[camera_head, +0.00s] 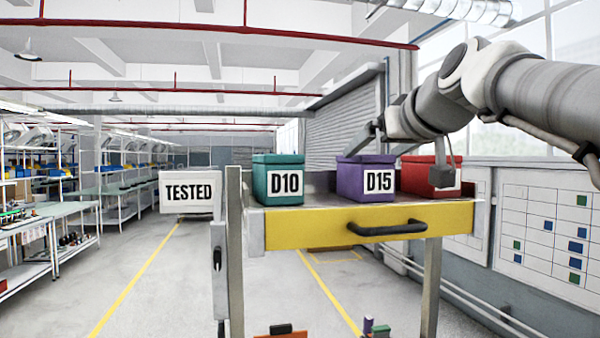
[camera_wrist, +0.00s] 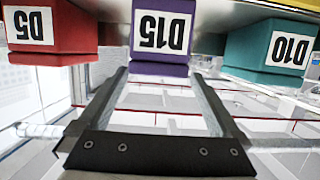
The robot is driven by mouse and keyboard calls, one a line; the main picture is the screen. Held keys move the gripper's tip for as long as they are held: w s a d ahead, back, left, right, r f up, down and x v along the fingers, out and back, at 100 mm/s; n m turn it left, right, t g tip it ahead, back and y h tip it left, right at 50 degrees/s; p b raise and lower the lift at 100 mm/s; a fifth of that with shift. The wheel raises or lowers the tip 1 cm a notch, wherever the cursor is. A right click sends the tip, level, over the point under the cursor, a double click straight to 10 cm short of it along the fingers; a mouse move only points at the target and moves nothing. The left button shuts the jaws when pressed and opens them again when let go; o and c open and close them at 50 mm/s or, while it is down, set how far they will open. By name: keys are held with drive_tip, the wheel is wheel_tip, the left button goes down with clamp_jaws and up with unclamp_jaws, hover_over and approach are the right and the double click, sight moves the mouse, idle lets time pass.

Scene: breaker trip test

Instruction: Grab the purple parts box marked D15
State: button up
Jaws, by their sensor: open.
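The purple parts box (camera_head: 366,181), with a white label D15, sits in the middle of a row of three on the cart top. It also shows upside down in the wrist view (camera_wrist: 160,68), at the top centre. My gripper (camera_head: 376,153) is open and empty, above and close to the purple box in the head view. In the wrist view my two fingers (camera_wrist: 161,76) point toward the box, with their tips near its two lower corners. I cannot tell whether they touch it.
A teal box D10 (camera_head: 278,182) stands left of the purple one. A red box (camera_head: 414,174), labelled D5 in the wrist view (camera_wrist: 58,52), stands right. The cart has a yellow drawer (camera_head: 300,228) with a black handle. A TESTED bin (camera_head: 189,192) is at left.

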drive_tip(key=p+x, duration=0.1)
drive_tip(key=x, duration=0.5)
drive_tip(key=shift+w+f+p, duration=0.1)
drive_tip(key=shift+w+p, duration=0.2)
drive_tip(key=shift+p, duration=0.05)
drive_tip(key=shift+s+d, duration=0.1)
drive_tip(key=c, duration=1.4)
drive_tip(key=shift+c, duration=0.6)
